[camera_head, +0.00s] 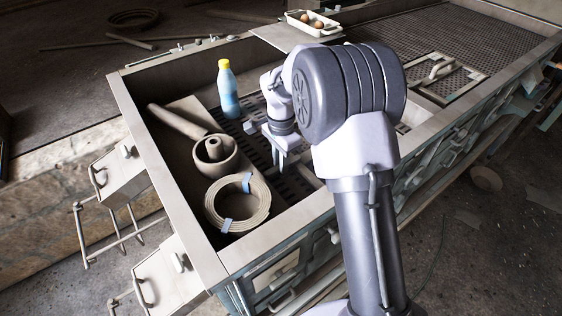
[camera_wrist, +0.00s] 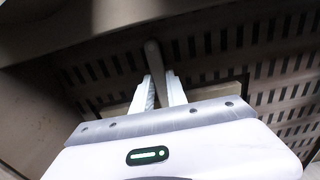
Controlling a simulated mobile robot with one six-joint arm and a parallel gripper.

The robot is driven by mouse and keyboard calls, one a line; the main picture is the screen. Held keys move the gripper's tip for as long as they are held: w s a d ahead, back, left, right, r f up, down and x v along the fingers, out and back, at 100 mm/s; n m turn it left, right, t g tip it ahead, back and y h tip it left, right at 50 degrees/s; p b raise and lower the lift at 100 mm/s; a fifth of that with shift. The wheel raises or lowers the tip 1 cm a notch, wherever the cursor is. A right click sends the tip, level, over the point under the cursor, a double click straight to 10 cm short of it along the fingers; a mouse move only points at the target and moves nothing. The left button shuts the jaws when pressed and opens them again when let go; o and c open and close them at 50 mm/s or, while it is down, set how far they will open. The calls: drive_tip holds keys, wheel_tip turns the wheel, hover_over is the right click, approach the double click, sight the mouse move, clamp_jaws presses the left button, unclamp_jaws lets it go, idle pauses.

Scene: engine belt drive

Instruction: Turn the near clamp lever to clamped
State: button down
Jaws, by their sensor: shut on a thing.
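My gripper (camera_wrist: 162,92) shows in the wrist view with its two pale fingers on either side of a narrow rounded rod (camera_wrist: 154,62), which looks like the lever handle. The fingers are shut on it. The rod stands out beyond the fingertips over the slotted floor. In the camera_head view my gripper (camera_head: 279,168) points down inside the trough, right of the coiled ring. The lever cannot be made out clearly there, as my arm covers much of that area. I cannot tell whether the lever is at clamped.
A blue bottle (camera_head: 228,90) with a yellow cap stands in the trough. A round cup-like part (camera_head: 228,160) and a coiled ring (camera_head: 218,208) with blue bands lie to the left. A white tray (camera_head: 296,25) holds round brown items at the back. The trough's rim (camera_head: 128,112) surrounds the work area.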

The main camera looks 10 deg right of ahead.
drive_tip(key=c, duration=1.3)
unclamp_jaws()
wheel_tip(320, 180, up, 18)
drive_tip(key=p, duration=0.5)
drive_tip(key=shift+f, duration=0.25)
